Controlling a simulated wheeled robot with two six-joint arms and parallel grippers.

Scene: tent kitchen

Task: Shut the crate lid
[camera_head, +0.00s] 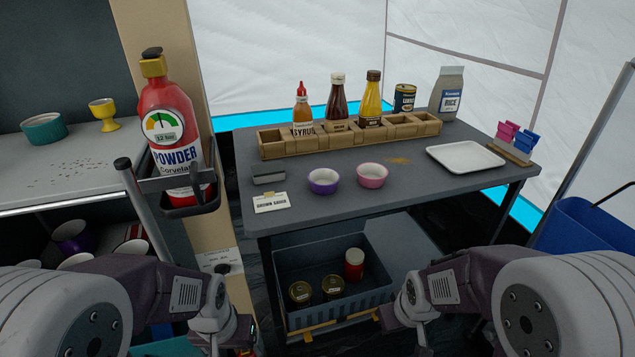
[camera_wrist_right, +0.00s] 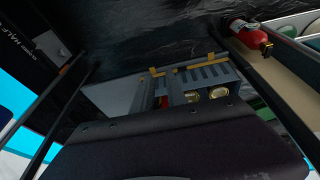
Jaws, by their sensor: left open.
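The grey-blue crate (camera_head: 345,308) stands on the floor under the table. Its lid (camera_head: 400,243) appears as a flat grey panel, open beyond the crate at the right. Inside are a red jar (camera_head: 354,264) and two dark jars with gold lids (camera_head: 300,292). The crate also shows in the right wrist view (camera_wrist_right: 205,76). My left gripper (camera_head: 238,335) is low, left of the crate, apart from it; its fingertips are hard to see.
The dark table (camera_head: 300,208) above the crate carries a wooden bottle rack (camera_head: 350,137), two bowls (camera_head: 323,181) and a white tray (camera_head: 465,157). A fire extinguisher (camera_head: 168,120) hangs at the left. A blue bin (camera_head: 590,228) stands right. Table legs flank the crate.

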